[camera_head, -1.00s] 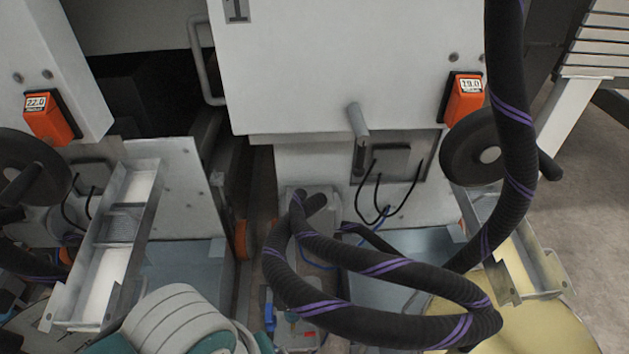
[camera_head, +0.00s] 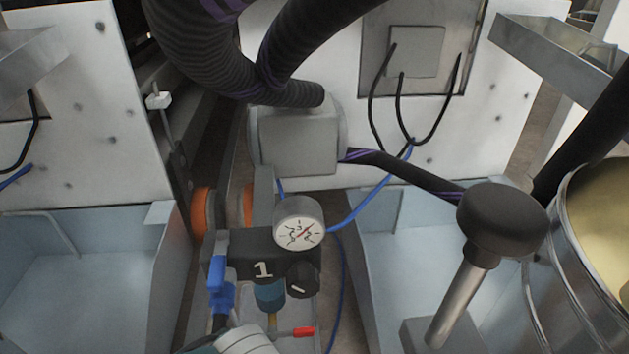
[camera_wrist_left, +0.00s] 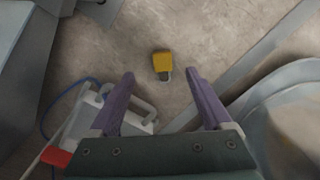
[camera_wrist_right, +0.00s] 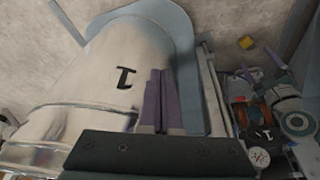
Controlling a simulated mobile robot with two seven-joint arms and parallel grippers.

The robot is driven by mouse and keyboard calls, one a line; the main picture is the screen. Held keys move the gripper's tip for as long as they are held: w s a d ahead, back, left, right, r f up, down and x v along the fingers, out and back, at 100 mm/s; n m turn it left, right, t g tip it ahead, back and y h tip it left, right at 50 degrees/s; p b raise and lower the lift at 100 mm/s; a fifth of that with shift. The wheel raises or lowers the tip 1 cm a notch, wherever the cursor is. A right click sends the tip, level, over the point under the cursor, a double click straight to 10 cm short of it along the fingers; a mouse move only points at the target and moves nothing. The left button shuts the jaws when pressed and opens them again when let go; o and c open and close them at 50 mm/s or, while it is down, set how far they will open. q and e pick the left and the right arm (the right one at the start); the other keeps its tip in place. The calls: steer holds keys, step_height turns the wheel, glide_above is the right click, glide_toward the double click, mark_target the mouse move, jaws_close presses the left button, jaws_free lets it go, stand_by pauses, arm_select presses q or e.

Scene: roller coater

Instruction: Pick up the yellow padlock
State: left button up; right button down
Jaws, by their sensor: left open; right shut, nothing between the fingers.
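The yellow padlock (camera_wrist_left: 162,62) lies on the concrete floor in the left wrist view, with its grey shackle toward my gripper. My left gripper (camera_wrist_left: 161,74) is open and empty. The padlock shows between its fingertips, apart from them, and seems to lie beyond them. The padlock also shows small in the right wrist view (camera_wrist_right: 246,42), near the upper right. My right gripper (camera_wrist_right: 160,72) is shut and empty, over a shiny metal drum and well to the left of the padlock. Neither the padlock nor the grippers' fingers show in the head view.
A metal drum (camera_head: 572,262) stands at far right. Pale blue trays (camera_head: 85,265) flank the narrow gap.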

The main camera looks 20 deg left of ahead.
arm_select(q)
step_height(320, 180, down, 5)
steer(key=b, duration=0.4)
steer(key=shift+f, duration=0.15)
step_height(320, 180, down, 6)
steer(key=b, duration=0.6)
steer(key=shift+s+r, duration=0.15)
steer(key=shift+r, duration=0.2)
jaws_close()
